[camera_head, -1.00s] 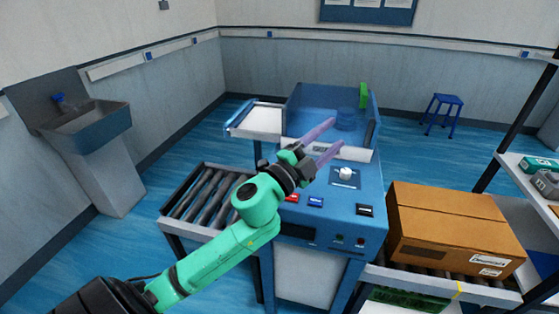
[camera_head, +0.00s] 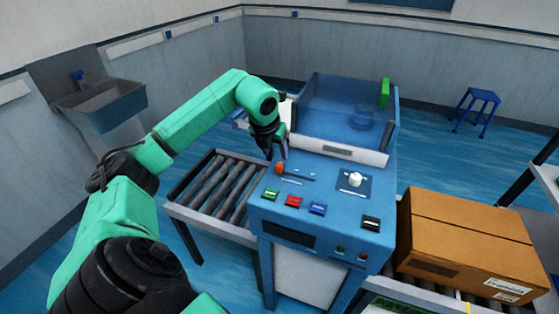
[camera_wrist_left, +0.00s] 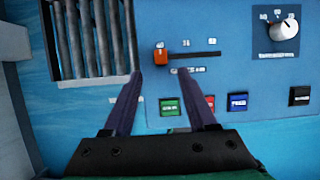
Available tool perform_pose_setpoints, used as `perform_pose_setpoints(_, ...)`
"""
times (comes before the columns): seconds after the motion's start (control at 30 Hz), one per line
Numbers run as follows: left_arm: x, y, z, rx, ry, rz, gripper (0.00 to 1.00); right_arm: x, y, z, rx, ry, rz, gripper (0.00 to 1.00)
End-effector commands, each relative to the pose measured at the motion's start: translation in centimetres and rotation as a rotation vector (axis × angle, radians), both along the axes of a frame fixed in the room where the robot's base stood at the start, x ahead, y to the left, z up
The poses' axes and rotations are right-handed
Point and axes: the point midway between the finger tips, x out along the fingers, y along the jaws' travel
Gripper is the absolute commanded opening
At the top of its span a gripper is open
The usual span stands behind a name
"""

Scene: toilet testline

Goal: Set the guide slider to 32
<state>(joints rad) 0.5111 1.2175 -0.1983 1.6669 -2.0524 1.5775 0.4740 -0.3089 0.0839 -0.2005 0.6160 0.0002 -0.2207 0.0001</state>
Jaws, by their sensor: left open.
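The guide slider's orange knob (camera_wrist_left: 161,54) sits at the left end of a dark horizontal slot (camera_wrist_left: 200,54) on the blue panel. The knob also shows in the head view (camera_head: 279,168), at the left of the panel top. Small white marks stand above the slot, too blurred to read surely. My left gripper (camera_head: 282,150) is open and empty, pointing down just above the knob. In the wrist view its two purple fingers (camera_wrist_left: 160,73) are spread, with the knob between and slightly beyond their tips. My right gripper is not in view.
A white dial (camera_wrist_left: 284,28) is to the right of the slot. Green (camera_wrist_left: 169,107), red (camera_head: 293,202), blue (camera_head: 317,208) and black (camera_head: 370,223) buttons lie in front. A roller conveyor (camera_head: 215,188) is on the left, a clear blue cover (camera_head: 340,105) behind, a cardboard box (camera_head: 465,240) right.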

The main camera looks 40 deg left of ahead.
Motion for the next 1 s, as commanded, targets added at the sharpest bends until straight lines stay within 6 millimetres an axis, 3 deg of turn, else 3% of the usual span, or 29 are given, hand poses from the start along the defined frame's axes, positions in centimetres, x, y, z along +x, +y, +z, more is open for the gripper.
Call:
perform_pose_setpoints(0.1,1.1,0.3,-2.6,-0.006,0.003,-0.001,0.57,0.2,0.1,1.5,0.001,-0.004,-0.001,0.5)
perform_pose_setpoints(0.3,2.5,0.8,-6.1,-0.004,0.001,-0.002,0.57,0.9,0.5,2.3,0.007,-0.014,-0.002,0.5)
perform_pose_setpoints(0.6,2.8,0.8,-7.0,-0.001,-0.001,-0.004,0.57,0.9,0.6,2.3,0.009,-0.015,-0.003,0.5)
perform_pose_setpoints(0.63,2.8,0.8,-7.0,-0.001,-0.001,-0.004,0.54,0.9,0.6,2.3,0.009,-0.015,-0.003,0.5)
perform_pose_setpoints(0.77,2.8,0.8,-6.9,-0.001,-0.001,-0.004,0.04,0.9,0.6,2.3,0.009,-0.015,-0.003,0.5)
perform_pose_setpoints(0.8,2.8,0.8,-6.9,-0.001,-0.001,-0.004,0.0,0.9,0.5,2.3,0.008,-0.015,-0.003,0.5)
perform_pose_setpoints(1.0,2.8,0.9,-6.9,-0.001,-0.001,-0.004,0.0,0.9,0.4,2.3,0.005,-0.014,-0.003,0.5)
